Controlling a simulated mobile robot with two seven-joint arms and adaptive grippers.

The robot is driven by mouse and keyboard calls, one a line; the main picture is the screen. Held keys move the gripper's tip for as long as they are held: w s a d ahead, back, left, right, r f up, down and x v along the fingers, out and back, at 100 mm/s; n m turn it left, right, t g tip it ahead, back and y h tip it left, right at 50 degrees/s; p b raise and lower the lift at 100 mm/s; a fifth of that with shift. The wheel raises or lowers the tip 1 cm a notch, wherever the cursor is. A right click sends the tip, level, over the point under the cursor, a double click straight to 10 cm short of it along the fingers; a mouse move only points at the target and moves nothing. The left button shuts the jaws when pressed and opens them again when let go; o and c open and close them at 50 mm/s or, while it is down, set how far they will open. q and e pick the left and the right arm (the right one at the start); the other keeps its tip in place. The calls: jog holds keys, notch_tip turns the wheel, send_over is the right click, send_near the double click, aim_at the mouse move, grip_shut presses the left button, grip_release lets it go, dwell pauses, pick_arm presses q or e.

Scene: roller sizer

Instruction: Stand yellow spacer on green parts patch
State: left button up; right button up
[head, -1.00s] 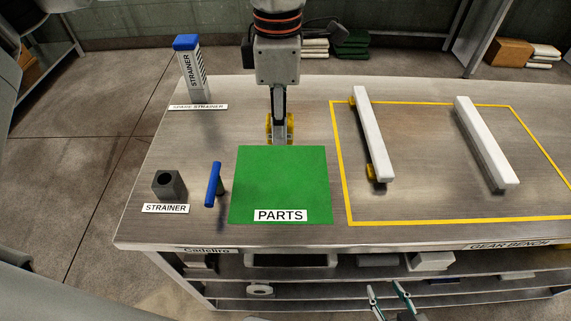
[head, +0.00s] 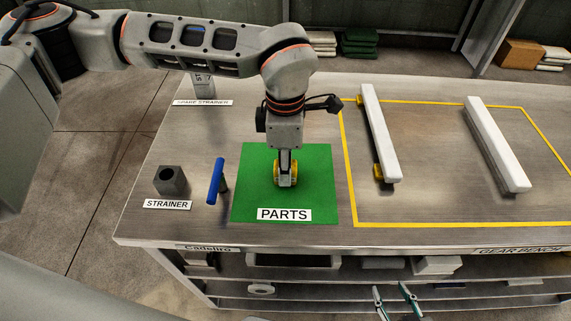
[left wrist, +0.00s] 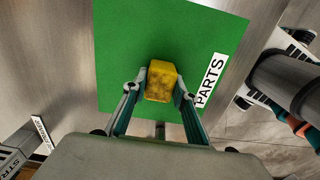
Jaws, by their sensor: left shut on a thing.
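The yellow spacer (head: 278,174) is between the fingers of my left gripper (head: 287,183), which is shut on it. It is over the middle of the green parts patch (head: 315,195); I cannot tell whether its base touches. In the left wrist view the spacer (left wrist: 161,78) shows its worn yellow face between the two fingers (left wrist: 158,92), with the green patch (left wrist: 120,40) behind it. The fingers partly hide the spacer in the head view. My right gripper (head: 390,290) is open and empty at the bottom of the head view, in front of the bench shelves.
A blue-handled tool (head: 215,182) and a dark strainer block (head: 171,181) stand left of the patch. The spare strainer (head: 203,87) is behind, partly hidden by my arm. Two white bars (head: 380,135) (head: 497,145) lie right, inside yellow tape; yellow pieces show beside the nearer bar.

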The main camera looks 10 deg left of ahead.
pick_arm(q)
jog(key=o, duration=1.1)
notch_tip(320, 180, up, 12)
jog(key=shift+r+p, duration=0.15)
jog(key=shift+p, duration=0.35)
